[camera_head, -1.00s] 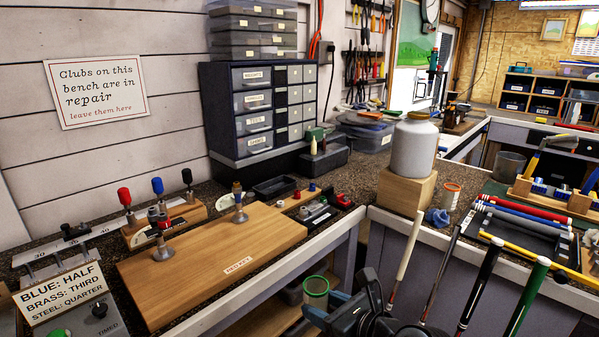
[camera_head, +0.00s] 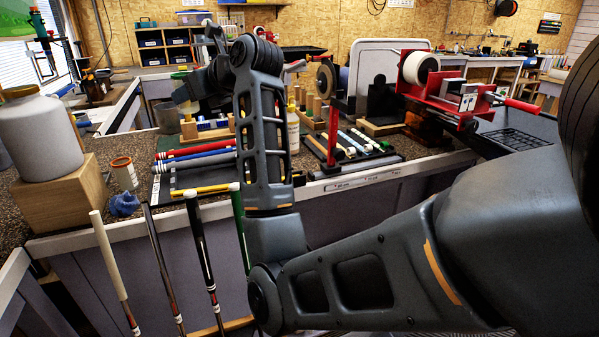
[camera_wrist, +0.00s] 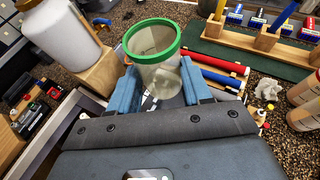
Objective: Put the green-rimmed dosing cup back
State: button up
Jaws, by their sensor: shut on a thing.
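The green-rimmed dosing cup (camera_wrist: 160,68) is clear with a thick green rim, seen in the wrist view. My gripper (camera_wrist: 161,88) is shut on it, with one blue finger on each side of its body. The cup is tilted in the picture, its mouth toward the top, and its lower part is partly hidden by the gripper. In the head view my arm reaches up over the bench and my gripper (camera_head: 188,92) is at the far end, to the left.
A white jar (camera_head: 38,135) stands on a wooden block (camera_head: 65,195) at left, with an orange-rimmed pot (camera_head: 123,173) beside it. A grey cup (camera_head: 167,117) stands behind. Club shafts (camera_head: 205,245) lean at the bench's front. A red-framed tool (camera_head: 445,90) stands at right.

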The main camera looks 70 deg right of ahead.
jog(key=s+d+r+m+g+h, duration=0.35)
jog(key=s+d+m+h, duration=0.3)
jog(key=s+d, duration=0.85)
jog(key=s+d+f+g, duration=0.1)
jog(key=f, duration=0.6)
jog(key=s+d+f+m+h, duration=0.1)
jog(key=s+f, duration=0.1)
jog(key=f, duration=0.5)
jog(key=s+d+f+m+g, duration=0.1)
jog(key=f, duration=0.6)
jog(key=shift+s+g+b, duration=0.2)
jog(key=shift+g+b, duration=0.1)
jog(key=shift+g, duration=0.05)
jog(key=shift+f, duration=2.15)
jog(key=shift+f, duration=0.1)
jog(key=shift+f, duration=0.15)
jog(key=o, duration=0.8)
jog(key=shift+c, duration=0.2)
